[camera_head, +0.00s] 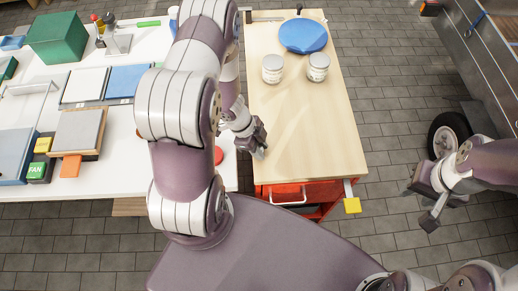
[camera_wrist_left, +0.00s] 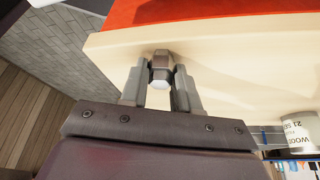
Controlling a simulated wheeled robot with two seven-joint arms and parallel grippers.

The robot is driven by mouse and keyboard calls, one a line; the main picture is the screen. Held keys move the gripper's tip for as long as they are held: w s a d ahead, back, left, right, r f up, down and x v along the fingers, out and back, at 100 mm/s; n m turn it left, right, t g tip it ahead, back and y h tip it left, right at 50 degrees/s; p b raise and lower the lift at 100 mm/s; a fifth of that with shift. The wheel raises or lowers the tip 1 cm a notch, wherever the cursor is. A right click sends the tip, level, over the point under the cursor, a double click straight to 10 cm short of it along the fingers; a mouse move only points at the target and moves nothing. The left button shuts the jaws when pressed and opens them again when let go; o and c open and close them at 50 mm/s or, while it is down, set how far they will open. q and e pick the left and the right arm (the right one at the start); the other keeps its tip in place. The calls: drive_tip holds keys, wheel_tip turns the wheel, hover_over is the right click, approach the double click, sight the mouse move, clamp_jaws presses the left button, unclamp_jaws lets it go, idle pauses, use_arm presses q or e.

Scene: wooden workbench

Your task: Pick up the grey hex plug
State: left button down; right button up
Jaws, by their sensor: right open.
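The grey hex plug (camera_wrist_left: 160,68) shows in the left wrist view between the fingertips of my left gripper (camera_wrist_left: 161,76), over the pale bench top near its edge. Its sides are dark grey and its near end is light. The fingers stand on both sides of it, very close; I cannot tell whether they grip it. In the head view my left gripper (camera_head: 259,150) points down at the left edge of the wooden bench (camera_head: 310,130), and the plug is mostly hidden there. My right gripper (camera_head: 421,205) is open and empty, right of the bench over the floor.
Two white-lidded jars (camera_head: 272,69) and a blue round object (camera_head: 303,36) stand at the bench's back. A red drawer unit (camera_head: 318,193) is under the front edge. A white table (camera_head: 125,135) with boxes is at left. The bench's middle and right are clear.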

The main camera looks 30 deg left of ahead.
use_arm(q)
wheel_tip(320, 180, up, 4)
drive_tip(key=shift+r+p, duration=0.2)
drive_tip(key=shift+p, duration=0.5)
drive_tip(key=s+d+r+b, duration=0.1)
drive_tip(key=s+d+r, duration=0.5)
drive_tip(key=d, duration=0.3)
drive_tip(key=shift+s+r, duration=0.35)
drive_tip(key=shift+s, duration=0.4)
